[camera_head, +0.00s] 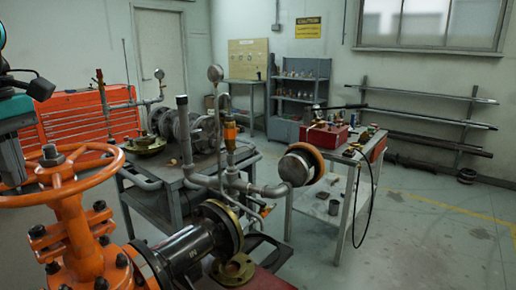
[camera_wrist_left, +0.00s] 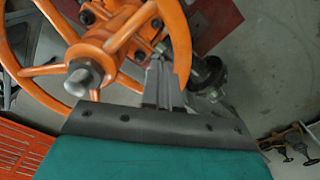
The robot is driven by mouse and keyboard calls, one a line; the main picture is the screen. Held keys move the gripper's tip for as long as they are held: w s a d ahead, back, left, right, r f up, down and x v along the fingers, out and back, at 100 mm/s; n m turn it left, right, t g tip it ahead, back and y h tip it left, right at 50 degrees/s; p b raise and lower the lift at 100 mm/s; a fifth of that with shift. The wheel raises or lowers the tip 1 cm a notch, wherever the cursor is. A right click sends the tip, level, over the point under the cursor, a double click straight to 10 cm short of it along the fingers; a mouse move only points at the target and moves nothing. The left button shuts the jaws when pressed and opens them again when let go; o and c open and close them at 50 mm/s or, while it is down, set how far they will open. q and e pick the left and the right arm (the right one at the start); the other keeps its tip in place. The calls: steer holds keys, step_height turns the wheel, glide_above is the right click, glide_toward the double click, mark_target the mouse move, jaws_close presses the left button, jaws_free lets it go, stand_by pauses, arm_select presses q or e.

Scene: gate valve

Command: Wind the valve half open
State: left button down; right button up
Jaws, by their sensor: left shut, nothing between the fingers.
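The gate valve's orange handwheel (camera_head: 84,187) is large at the left of the head view, with a grey stem end (camera_head: 52,154) at its hub. The orange valve body with dark bolts is below it. My left gripper (camera_head: 13,172) is at the wheel's far left side, beside the rim. In the left wrist view the grey fingers (camera_wrist_left: 160,82) are shut and empty, close beside the orange wheel (camera_wrist_left: 113,42). I cannot tell whether they touch it. The grey stem end (camera_wrist_left: 84,78) shows left of the fingers. My right gripper is not in view.
A dark flanged pipe (camera_head: 185,250) runs right from the valve. A workbench (camera_head: 196,192) with pipes and gauges stands behind, near a red tool chest (camera_head: 72,118). A second table (camera_head: 331,155) carries a red box (camera_head: 324,135). The floor at right is mostly clear.

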mark_target(104, 160)
arm_select(q)
steer(key=shift+f+b, duration=1.15)
steer(key=shift+f, duration=1.2)
steer(key=shift+d, duration=0.15)
steer(key=w+d+p, duration=0.2)
steer(key=w, duration=0.2)
steer(key=w+d+p, duration=0.2)
steer(key=w+d, duration=0.1)
steer(key=w, duration=0.1)
steer(key=w+d+p, duration=0.2)
steer(key=w, duration=0.2)
steer(key=shift+d+r, duration=0.1)
steer(key=shift+d, duration=0.1)
steer(key=shift+w+a+r, duration=0.1)
steer(key=shift+w+a, duration=0.1)
steer(key=shift+w, duration=0.25)
steer(key=shift+w+a+r, duration=0.1)
steer(key=shift+w+a, duration=0.05)
steer(key=shift+w, duration=0.25)
